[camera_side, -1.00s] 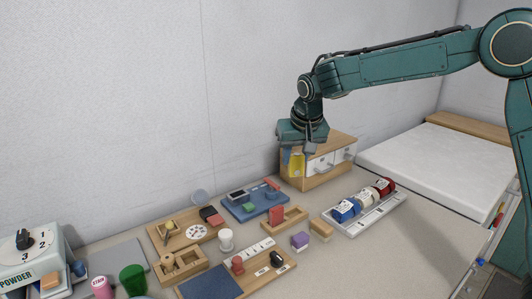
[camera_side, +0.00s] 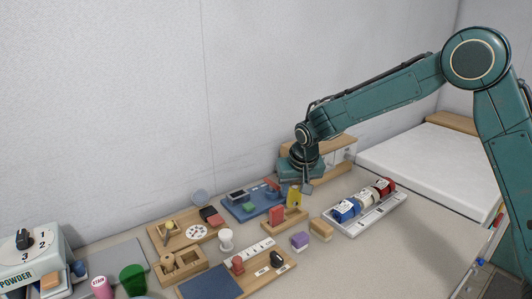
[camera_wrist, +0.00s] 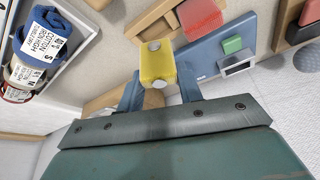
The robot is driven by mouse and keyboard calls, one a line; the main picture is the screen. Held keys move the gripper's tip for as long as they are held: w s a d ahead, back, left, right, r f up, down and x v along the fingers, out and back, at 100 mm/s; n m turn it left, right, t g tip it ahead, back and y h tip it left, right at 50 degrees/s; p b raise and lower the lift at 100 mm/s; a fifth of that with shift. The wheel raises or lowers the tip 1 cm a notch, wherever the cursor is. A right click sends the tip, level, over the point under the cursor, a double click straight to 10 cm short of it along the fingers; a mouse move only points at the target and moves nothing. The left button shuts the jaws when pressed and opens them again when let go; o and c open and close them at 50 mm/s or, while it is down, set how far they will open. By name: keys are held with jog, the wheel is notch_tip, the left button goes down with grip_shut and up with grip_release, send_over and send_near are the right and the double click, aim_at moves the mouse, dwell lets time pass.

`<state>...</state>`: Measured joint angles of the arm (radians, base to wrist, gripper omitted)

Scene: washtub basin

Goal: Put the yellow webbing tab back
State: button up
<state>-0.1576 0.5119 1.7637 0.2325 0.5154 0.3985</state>
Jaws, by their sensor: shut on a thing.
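The yellow webbing tab (camera_side: 294,197) is held between the jaws of my gripper (camera_side: 297,187). In the side view it hangs upright at the right end of a small wooden holder (camera_side: 285,222), and I cannot tell if it touches the wood. A red tab (camera_side: 276,216) stands in the left part of that holder. In the wrist view the yellow tab (camera_wrist: 156,62) is clamped between both fingers of my gripper (camera_wrist: 160,82), with the wooden holder (camera_wrist: 168,22) and the red tab (camera_wrist: 200,17) just beyond it.
A blue tray (camera_side: 241,213) lies to the left of the holder. A white rack (camera_side: 372,216) of rolled bandages is to the right. A purple block (camera_side: 299,241) and a tan block (camera_side: 321,229) sit in front. A wooden drawer box (camera_side: 340,158) stands behind.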

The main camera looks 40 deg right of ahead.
jog(key=shift+f, duration=0.65)
jog(key=shift+f, duration=0.5)
jog(key=o, duration=1)
jog(key=shift+r, duration=0.5)
jog(key=v, duration=1.2)
jog(key=shift+s, duration=0.1)
